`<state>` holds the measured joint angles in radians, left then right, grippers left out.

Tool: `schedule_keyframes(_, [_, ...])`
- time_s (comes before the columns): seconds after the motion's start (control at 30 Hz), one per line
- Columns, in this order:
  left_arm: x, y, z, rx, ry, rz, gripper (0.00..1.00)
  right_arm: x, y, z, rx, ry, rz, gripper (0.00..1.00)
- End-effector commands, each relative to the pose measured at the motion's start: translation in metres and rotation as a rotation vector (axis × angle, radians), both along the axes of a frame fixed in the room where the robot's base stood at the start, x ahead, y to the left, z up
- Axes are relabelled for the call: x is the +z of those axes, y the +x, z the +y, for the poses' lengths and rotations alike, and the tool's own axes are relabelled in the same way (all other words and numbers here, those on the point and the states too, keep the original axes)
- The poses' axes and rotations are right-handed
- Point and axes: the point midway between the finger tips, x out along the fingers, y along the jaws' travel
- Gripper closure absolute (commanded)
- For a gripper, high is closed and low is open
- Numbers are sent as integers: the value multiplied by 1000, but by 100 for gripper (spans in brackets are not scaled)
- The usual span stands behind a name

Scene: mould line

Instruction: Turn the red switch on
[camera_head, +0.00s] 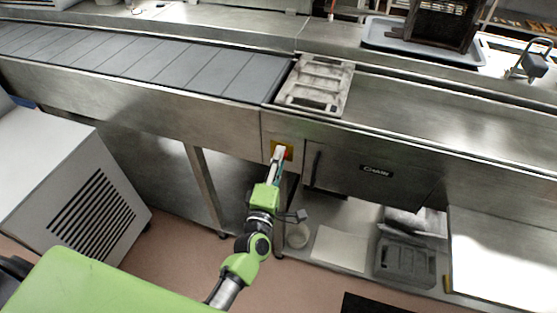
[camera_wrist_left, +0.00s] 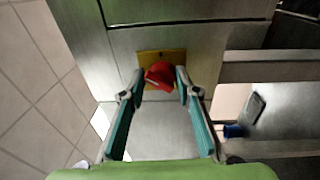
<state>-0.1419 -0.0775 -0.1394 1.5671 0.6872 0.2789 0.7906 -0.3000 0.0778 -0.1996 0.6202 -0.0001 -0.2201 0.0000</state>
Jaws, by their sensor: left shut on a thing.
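The red switch (camera_wrist_left: 158,74) is a rotary knob on a yellow plate (camera_wrist_left: 147,57) on the steel front of the line. In the wrist view the knob is turned at a slant, with a pale line on its face. In the head view the yellow plate (camera_head: 289,145) shows small, and the knob is mostly hidden by my fingers. My left gripper (camera_wrist_left: 160,81) is shut on the red switch, one finger on each side. In the head view the left gripper (camera_head: 279,154) reaches up to the panel below the conveyor. My right gripper is not in view.
A slatted conveyor (camera_head: 150,60) runs above left, with a worn metal mould (camera_head: 318,84) at its end. A dark handle (camera_head: 315,168) stands right of the switch. A grey vented cabinet (camera_head: 70,185) is at left. Trays (camera_head: 405,262) lie on the lower shelf.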

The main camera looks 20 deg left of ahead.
Motion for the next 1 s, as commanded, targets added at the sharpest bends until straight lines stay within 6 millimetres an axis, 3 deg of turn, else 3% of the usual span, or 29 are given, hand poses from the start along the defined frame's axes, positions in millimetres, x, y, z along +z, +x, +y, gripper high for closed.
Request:
schedule_keyframes(0.03, [-10, -3, -2, -8, 46, 19, 92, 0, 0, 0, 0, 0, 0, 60])
schedule_keyframes(0.57, [-11, -3, 2, -4, 549, 0, 96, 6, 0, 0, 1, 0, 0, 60])
schedule_keyframes(1.0, [-9, -2, 5, 1, 880, -15, 92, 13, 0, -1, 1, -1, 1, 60])
